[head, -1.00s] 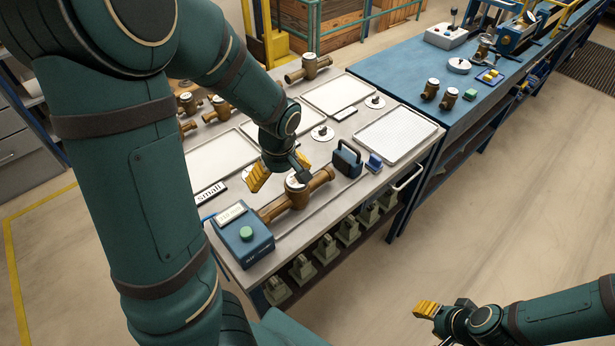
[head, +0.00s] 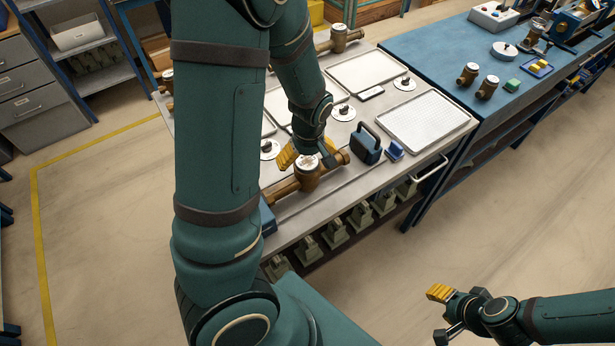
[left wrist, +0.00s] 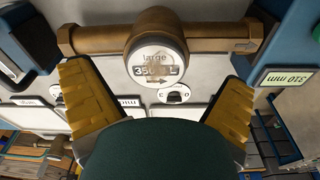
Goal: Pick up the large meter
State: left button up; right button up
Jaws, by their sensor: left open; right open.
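The large meter (head: 306,177) is a brass pipe body with a round white dial, lying near the front edge of the grey bench. In the left wrist view its dial (left wrist: 155,64) reads "large", and its pipe runs across the top. My left gripper (head: 303,152) is open above and just behind the meter. In the left wrist view its yellow-padded fingers (left wrist: 158,100) stand apart on either side of the dial, with no visible grip on it. My right gripper (head: 443,310) is open and empty over the floor at lower right, away from the bench.
A dark blue box with a handle (head: 367,145) and a small blue block (head: 394,151) stand right of the meter. White trays (head: 424,122) lie behind. My left arm hides the bench's left part. A blue table (head: 440,45) adjoins at the right.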

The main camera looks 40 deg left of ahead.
pick_arm(q)
jog(key=f, duration=0.5)
jog(key=shift+w+a+f+b, duration=0.1)
jog(key=shift+w+a+b, duration=0.2)
jog(key=shift+w, duration=0.1)
jog(key=shift+d, duration=0.1)
jog(key=c, duration=1.2)
